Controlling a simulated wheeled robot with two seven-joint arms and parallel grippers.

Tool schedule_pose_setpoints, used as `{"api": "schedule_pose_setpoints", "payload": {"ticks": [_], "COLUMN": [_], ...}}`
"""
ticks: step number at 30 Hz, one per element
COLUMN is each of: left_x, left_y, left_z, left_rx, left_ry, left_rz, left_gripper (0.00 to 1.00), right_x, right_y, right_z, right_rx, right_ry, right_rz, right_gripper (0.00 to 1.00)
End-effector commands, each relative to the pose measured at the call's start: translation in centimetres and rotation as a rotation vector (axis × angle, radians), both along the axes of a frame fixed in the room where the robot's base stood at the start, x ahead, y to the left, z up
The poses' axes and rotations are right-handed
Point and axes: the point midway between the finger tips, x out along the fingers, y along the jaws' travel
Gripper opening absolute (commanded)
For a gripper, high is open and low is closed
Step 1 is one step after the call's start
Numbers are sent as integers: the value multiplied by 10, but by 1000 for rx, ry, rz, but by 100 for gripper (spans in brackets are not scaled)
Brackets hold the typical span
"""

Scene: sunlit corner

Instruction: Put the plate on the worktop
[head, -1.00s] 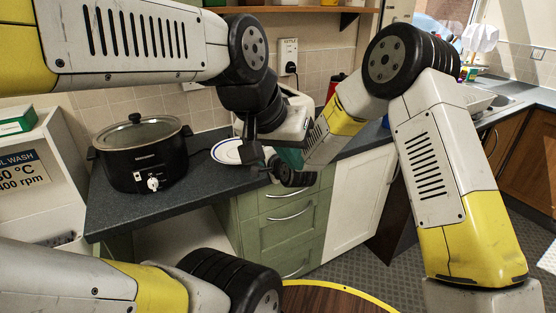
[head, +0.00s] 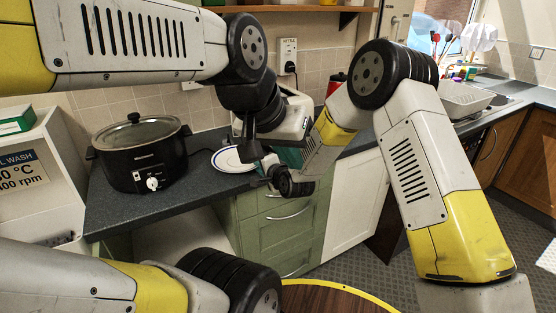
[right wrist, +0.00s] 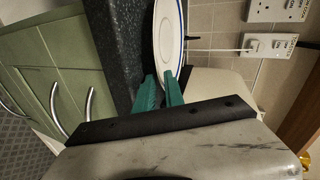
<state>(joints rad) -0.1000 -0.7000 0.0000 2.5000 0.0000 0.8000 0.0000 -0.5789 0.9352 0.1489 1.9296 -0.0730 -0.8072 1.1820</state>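In the head view my right gripper (head: 264,166) is small and partly hidden at the plate's right side. My left gripper (head: 290,157) is just right of it, above the drawers; its fingertips are mostly hidden behind my right arm.
A black slow cooker (head: 143,155) stands on the worktop left of the plate. Green drawers (head: 285,222) are below. Wall sockets (right wrist: 268,25) are behind. A round brown table (head: 330,300) with a yellow rim is in front. My arms cross closely near the plate.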

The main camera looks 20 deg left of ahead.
Motion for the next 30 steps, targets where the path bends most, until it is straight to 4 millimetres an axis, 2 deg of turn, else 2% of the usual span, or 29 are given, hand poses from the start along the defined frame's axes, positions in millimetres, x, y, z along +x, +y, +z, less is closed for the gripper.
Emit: {"api": "schedule_pose_setpoints", "payload": {"ticks": [5,19,24,30], "left_x": [0,0,0,0], "left_y": [0,0,0,0], "left_z": [0,0,0,0], "left_rx": [0,0,0,0], "left_ry": [0,0,0,0], "left_rz": [0,0,0,0], "left_gripper": [0,0,0,0], "right_x": [-7,-65,-74,-75], "right_y": [-9,-73,-82,-85], "right_z": [6,37,42,44], "right_rx": [1,-1,0,-3], "right_ry": [0,0,0,-2], "right_rz": [-1,-1,-1,-1], "right_gripper": [14,14,14,14]}}
